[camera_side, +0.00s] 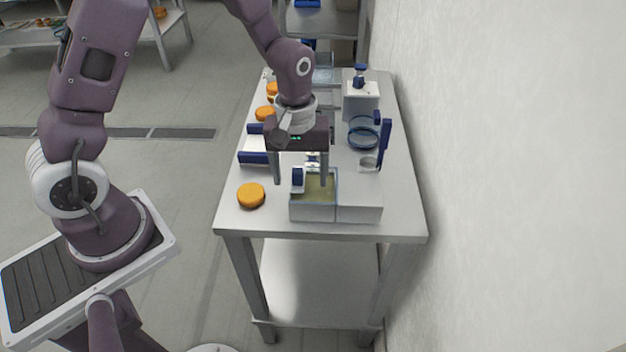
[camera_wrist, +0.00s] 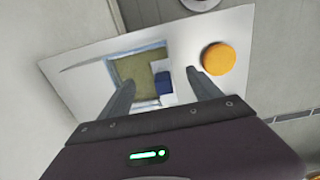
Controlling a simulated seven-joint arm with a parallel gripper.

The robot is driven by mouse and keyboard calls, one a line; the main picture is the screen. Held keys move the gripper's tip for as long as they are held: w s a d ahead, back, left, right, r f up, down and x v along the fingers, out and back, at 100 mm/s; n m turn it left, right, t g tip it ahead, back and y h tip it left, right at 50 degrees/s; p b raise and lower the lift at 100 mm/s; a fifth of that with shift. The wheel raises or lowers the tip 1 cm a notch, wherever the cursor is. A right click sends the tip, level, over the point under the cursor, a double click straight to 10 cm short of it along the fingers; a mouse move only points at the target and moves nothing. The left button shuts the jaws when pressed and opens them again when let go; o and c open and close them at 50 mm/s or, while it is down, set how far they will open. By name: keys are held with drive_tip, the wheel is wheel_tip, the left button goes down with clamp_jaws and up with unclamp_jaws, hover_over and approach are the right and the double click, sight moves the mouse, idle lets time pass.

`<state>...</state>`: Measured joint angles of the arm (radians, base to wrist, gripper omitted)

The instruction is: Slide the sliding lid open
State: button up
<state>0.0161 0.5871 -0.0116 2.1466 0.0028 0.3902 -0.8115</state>
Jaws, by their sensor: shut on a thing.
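A box with pale blue-grey walls (camera_side: 313,211) stands at the table's front edge. An olive panel or inside (camera_side: 322,187) shows at its top; I cannot tell whether this is the sliding lid or the box's inside. It also shows in the wrist view (camera_wrist: 135,70). A small blue handle block (camera_side: 298,181) sits at the box's top, and in the wrist view the blue block (camera_wrist: 163,84) lies between my fingers. My gripper (camera_side: 301,182) points down over the box and is shut on this block, though the finger contact is not clear.
A plain light block (camera_side: 359,206) adjoins the box on the right. An orange round (camera_side: 250,195) lies to the left. A blue-ended rack (camera_side: 254,158), a blue-rimmed round dish (camera_side: 363,133) and a white dispenser (camera_side: 360,96) stand farther back. A wall (camera_side: 500,150) bounds the right side.

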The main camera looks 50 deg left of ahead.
sight(349, 187)
drive_tip(key=shift+s+a+f, duration=0.3)
drive_tip(key=shift+s+f, duration=0.05)
drive_tip(key=shift+s, duration=0.05)
drive_tip(key=shift+w+d, duration=0.5)
drive_tip(key=c, duration=0.4)
drive_tip(key=shift+w+d, duration=2.8)
drive_tip(key=shift+w, duration=0.15)
drive_tip(key=shift+w+d, duration=0.45)
drive_tip(key=o, duration=1)
drive_tip(key=shift+c, duration=0.4)
drive_tip(key=shift+o, duration=1)
wheel_tip(349, 187, up, 7)
drive_tip(key=shift+w+d, duration=0.2)
drive_tip(key=shift+d, duration=0.05)
drive_tip(key=shift+r, duration=0.25)
